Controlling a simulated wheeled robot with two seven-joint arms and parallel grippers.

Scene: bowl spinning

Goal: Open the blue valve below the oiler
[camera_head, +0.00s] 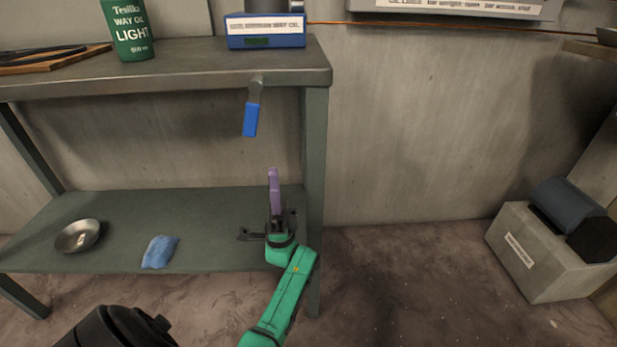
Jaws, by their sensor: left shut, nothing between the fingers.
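The blue valve handle (250,119) hangs down from a metal lever under the front edge of the bench top, below the blue oiler box (266,42). The handle tilts slightly. My left gripper (273,172), with purple fingers on a green arm, points up below the handle and a little to its right in the picture. Its fingers are shut together and empty, with a visible gap to the handle. My right gripper does not show.
The grey-green bench (180,88) holds a green oil can (130,32). Its lower shelf (120,208) holds a metal bowl (78,236) and a blue cloth (160,252). A grey box (535,252) stands on the floor at right. The space around the handle is clear.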

